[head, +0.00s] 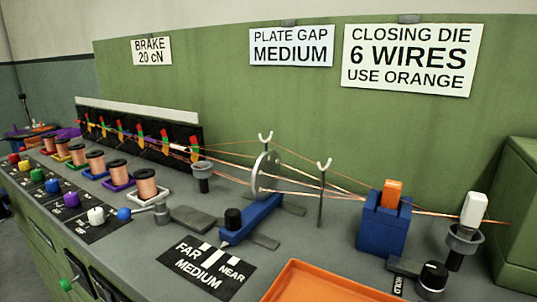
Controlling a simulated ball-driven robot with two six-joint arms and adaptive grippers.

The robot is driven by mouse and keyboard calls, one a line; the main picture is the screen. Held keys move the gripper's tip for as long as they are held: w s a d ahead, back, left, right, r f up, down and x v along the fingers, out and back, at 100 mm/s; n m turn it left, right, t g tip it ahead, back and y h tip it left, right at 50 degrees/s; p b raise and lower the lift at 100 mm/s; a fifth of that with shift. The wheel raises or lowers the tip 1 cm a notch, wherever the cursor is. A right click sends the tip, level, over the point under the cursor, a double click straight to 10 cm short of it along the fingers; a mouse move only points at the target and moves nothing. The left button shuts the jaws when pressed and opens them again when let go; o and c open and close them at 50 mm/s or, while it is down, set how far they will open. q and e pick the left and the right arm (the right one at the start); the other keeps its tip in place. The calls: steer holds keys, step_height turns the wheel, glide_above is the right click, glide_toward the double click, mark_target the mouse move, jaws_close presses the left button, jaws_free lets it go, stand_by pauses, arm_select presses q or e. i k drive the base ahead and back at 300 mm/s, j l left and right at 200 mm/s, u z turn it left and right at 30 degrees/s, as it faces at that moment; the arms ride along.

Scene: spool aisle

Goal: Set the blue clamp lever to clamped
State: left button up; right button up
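The blue clamp lever shows in the head view as a blue ball knob (124,214) on a short metal arm. The arm runs right to a small grey pivot block (161,212) on the bench top. The lever points left, toward the row of coloured knobs, and lies low, close to level. I see no label beside it that gives its clamped side. Neither of my grippers is in view.
A white knob (96,215) stands just left of the lever, and a copper spool (145,184) behind it. A grey plate (194,219) and a blue slide (250,222) lie to the right. An orange tray (330,283) sits in front. Copper wires cross behind.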

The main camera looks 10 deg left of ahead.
mark_target(124, 214)
steer(key=k+j+z, duration=0.15)
steer(key=j, duration=0.25)
steer(key=k+j+z, duration=0.2)
steer(key=j, duration=0.15)
steer(key=k+j+z, duration=0.15)
steer(key=j, duration=0.25)
steer(key=i, duration=0.05)
